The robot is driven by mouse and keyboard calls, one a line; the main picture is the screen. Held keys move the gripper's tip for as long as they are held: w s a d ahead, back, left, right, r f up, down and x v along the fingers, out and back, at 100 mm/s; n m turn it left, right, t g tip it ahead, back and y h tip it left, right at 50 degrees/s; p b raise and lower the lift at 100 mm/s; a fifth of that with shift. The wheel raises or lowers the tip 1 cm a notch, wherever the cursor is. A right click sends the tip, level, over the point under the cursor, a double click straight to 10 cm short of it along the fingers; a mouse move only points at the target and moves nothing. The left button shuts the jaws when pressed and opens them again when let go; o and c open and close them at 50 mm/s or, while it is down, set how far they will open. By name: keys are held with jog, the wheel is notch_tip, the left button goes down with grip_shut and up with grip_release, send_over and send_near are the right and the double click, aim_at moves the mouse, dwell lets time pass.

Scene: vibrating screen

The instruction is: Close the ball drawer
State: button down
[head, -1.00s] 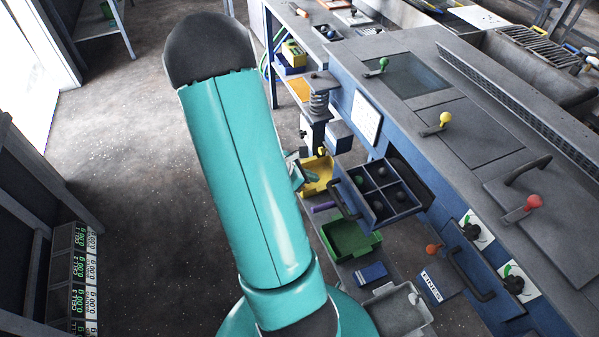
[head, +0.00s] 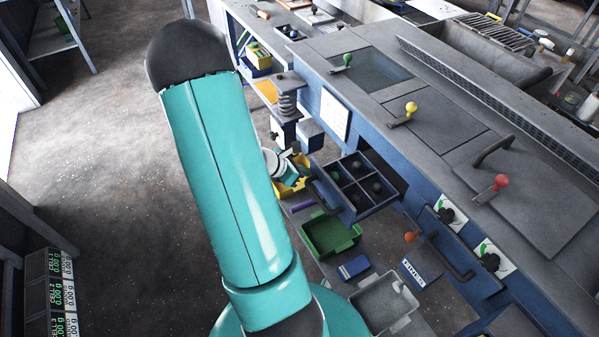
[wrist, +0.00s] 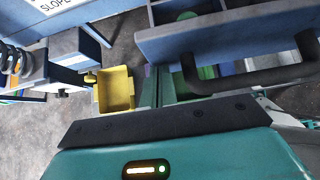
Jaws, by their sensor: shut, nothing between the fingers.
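The ball drawer (head: 376,209) stands pulled out from the blue side of the machine. Its divided compartments hold several dark balls, and a black handle (head: 322,197) is on its front. In the wrist view, the drawer front (wrist: 215,37) fills the upper right, with the handle (wrist: 250,80) across it and a green ball (wrist: 187,16) inside. My gripper (wrist: 158,82) is shut and empty, its fingers left of the handle and apparently apart from it. In the head view, its fingertips are hard to make out beside the drawer front.
A yellow bin (wrist: 115,90) is close to my gripper. A green tray (head: 330,236), a blue box (head: 353,267) and a grey tray (head: 385,303) sit below the drawer. Another black handle (head: 450,260) is to the right. Open floor lies left of my arm.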

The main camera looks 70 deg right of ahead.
aim_at(349, 155)
jog(key=s+d, duration=0.7)
jog(key=d, duration=0.1)
jog(key=s+d, duration=0.4)
jog(key=d, duration=0.1)
jog(key=shift+s, duration=0.35)
jog(key=shift+w, duration=0.1)
jog(key=shift+w+a, duration=0.35)
jog(key=shift+w, duration=0.05)
jog(key=a, duration=0.1)
jog(key=w, duration=0.1)
jog(key=w+a, duration=0.1)
jog(key=shift+w+a+r, duration=0.15)
jog(key=shift+a+r, duration=0.1)
jog(key=shift+a, duration=0.1)
jog(key=v, duration=0.9)
jog(key=shift+a+r, duration=0.1)
jog(key=shift+w, duration=0.15)
